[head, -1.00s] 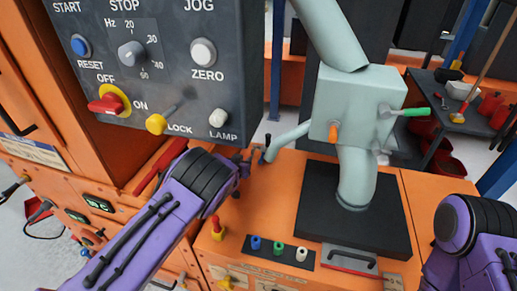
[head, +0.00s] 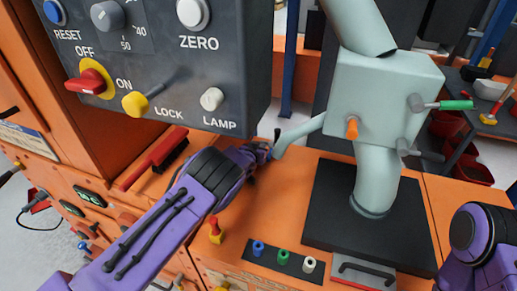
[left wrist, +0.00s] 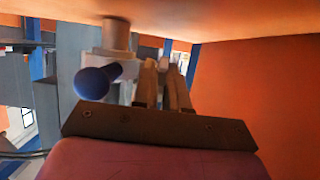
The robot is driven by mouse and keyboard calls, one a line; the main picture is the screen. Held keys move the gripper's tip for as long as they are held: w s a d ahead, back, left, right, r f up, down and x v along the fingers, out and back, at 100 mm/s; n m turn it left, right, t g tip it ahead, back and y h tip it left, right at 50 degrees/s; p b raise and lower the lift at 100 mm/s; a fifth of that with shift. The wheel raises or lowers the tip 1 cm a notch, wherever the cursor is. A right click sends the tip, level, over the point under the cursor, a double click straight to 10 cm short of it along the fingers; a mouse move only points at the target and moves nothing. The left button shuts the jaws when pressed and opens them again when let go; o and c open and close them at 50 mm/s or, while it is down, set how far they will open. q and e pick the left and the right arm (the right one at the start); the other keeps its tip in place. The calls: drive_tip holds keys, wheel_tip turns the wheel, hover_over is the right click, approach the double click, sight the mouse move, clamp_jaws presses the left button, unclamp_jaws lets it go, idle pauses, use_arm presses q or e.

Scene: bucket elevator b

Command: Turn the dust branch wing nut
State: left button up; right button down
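The dust branch (head: 303,130) is a thin pale grey pipe slanting down to the left from the grey box (head: 385,95). A small dark upright piece (head: 277,136) shows at its lower end; I cannot tell whether it is the wing nut. My left gripper (head: 262,152) is at that end, touching or nearly so, and hides part of it. In the left wrist view, the fingers (left wrist: 163,88) stand close together beside a dark blue round end (left wrist: 92,82) and a grey fitting (left wrist: 117,36). What lies between them is unclear. My right gripper is out of view.
The control panel (head: 160,75) overhangs my left arm. A red-handled brush (head: 155,158) lies beneath it. A red-yellow knob (head: 215,230) and blue, green and white plugs (head: 283,257) are in front. The orange bench top (head: 285,205) between is clear.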

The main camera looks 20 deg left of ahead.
use_arm(q)
drive_tip(key=shift+a+r+n+h+p, duration=0.1)
drive_tip(key=shift+r+n+h+p, duration=0.1)
drive_tip(key=shift+n+h+p, duration=0.35)
clamp_jaws()
drive_tip(key=shift+n+p, duration=0.25)
drive_tip(key=shift+p, duration=0.05)
drive_tip(key=shift+f+n+h, duration=0.2)
drive_tip(key=shift+n+h, duration=0.1)
drive_tip(key=shift+h, duration=0.05)
drive_tip(key=shift+n, duration=0.3)
drive_tip(key=o, duration=0.6)
unclamp_jaws()
